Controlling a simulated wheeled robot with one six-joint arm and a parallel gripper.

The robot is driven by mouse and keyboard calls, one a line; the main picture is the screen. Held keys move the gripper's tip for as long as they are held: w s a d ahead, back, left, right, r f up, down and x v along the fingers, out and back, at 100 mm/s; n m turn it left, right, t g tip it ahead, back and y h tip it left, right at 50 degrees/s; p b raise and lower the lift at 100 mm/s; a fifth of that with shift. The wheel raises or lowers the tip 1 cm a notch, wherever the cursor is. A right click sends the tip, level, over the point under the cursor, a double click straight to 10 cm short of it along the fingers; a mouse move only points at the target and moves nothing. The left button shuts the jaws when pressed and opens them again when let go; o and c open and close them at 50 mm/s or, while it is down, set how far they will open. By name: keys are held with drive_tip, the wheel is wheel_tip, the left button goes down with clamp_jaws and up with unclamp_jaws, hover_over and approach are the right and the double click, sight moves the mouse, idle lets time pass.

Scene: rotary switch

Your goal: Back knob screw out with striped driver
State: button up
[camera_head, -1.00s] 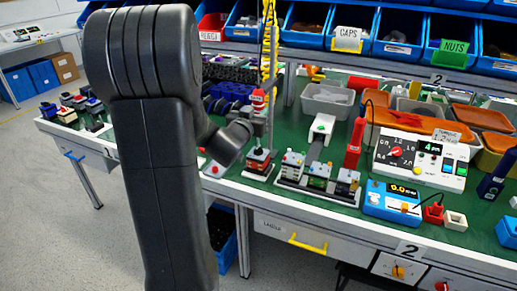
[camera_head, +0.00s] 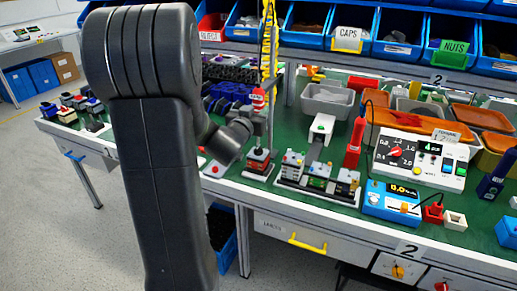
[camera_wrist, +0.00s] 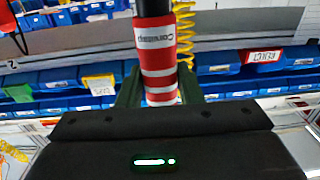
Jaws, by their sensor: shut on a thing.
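The striped driver (camera_head: 258,99) has red and white bands. My gripper (camera_wrist: 158,90) is shut on it; its fingers stand either side of the banded body in the wrist view (camera_wrist: 155,62). A yellow coiled cord (camera_head: 269,45) rises behind the driver.
Several small modules (camera_head: 318,177) stand on a rack just right of the switch block. A red upright tool (camera_head: 354,143), a blue meter (camera_head: 391,201) and a white dial panel (camera_head: 421,159) stand further right. Blue bins (camera_head: 305,22) line the back.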

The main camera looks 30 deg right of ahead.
sight(256, 99)
drive_tip(key=shift+f, duration=0.1)
drive_tip(key=shift+r+p, duration=1.7)
drive_tip(key=shift+r, duration=0.45)
drive_tip(key=o, duration=1.1)
drive_tip(key=shift+c, duration=0.2)
drive_tip(key=shift+a, duration=0.1)
drive_tip(key=v, duration=0.7)
